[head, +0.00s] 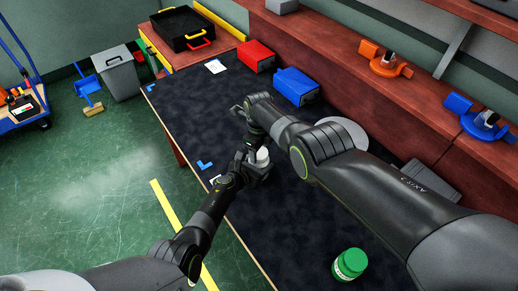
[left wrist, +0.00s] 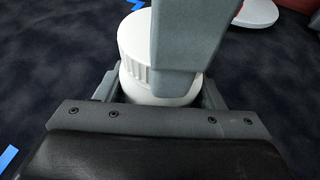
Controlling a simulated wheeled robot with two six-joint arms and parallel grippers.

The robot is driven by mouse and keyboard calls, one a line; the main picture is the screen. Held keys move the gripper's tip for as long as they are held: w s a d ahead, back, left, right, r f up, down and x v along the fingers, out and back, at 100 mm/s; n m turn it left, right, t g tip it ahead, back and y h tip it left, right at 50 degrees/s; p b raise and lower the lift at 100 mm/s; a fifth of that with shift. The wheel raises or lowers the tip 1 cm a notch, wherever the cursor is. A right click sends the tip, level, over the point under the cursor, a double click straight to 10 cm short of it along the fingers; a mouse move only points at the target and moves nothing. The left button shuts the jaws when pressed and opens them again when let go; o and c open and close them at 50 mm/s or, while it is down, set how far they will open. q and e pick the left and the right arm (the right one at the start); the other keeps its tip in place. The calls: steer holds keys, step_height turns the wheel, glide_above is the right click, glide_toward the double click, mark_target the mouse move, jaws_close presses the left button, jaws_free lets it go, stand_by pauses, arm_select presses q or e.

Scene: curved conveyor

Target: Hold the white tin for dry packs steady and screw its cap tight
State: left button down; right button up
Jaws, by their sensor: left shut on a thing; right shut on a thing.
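The white tin (head: 262,156) stands upright on the dark table mat, small and partly hidden between my grippers in the head view. In the left wrist view its white body (left wrist: 150,88) sits between the jaws of my left gripper (left wrist: 158,95), which is shut on it. The white ribbed cap (left wrist: 133,42) is on top of the tin. My right gripper (head: 254,143) comes down from above and is shut on the cap. A grey finger of it (left wrist: 187,40) covers the cap's right part. The cap's far side and the thread are hidden.
A green-lidded jar (head: 349,262) stands at the mat's near right. A pale round plate (head: 343,128) lies partly behind my right arm. A red box (head: 256,56) and a blue box (head: 296,86) stand along the back. The mat's left part is mostly clear.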

steer(key=shift+m, duration=1.2)
steer(key=o, duration=1)
steer(key=shift+c, duration=0.2)
steer(key=shift+a+r, duration=0.15)
steer(key=shift+r, duration=2.1)
steer(key=shift+c, duration=0.4)
